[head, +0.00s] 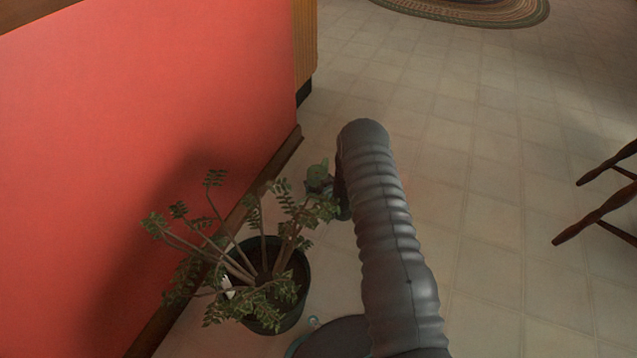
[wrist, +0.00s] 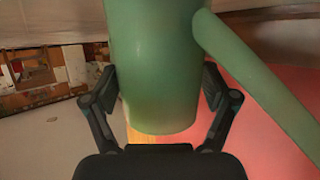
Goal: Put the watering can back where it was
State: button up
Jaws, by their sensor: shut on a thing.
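The green watering can (wrist: 152,50) fills the upper middle of the wrist view, with its long spout reaching down to the right. My gripper (wrist: 160,85) is shut on its body, one finger on each side. In the head view a small part of the can (head: 319,176) shows beside my dark ribbed arm, just past the plant's leaves. The rest of it and most of the gripper are hidden there by the arm and the leaves.
A potted plant (head: 288,312) in a dark pot stands on the floor by the red wall (head: 130,130), left of my arm. Wooden chair legs (head: 590,217) are at the right. A braided rug (head: 480,14) lies at the far end. The tiled floor between is clear.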

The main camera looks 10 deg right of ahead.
jog(key=o, duration=1.5)
jog(key=shift+c, duration=0.2)
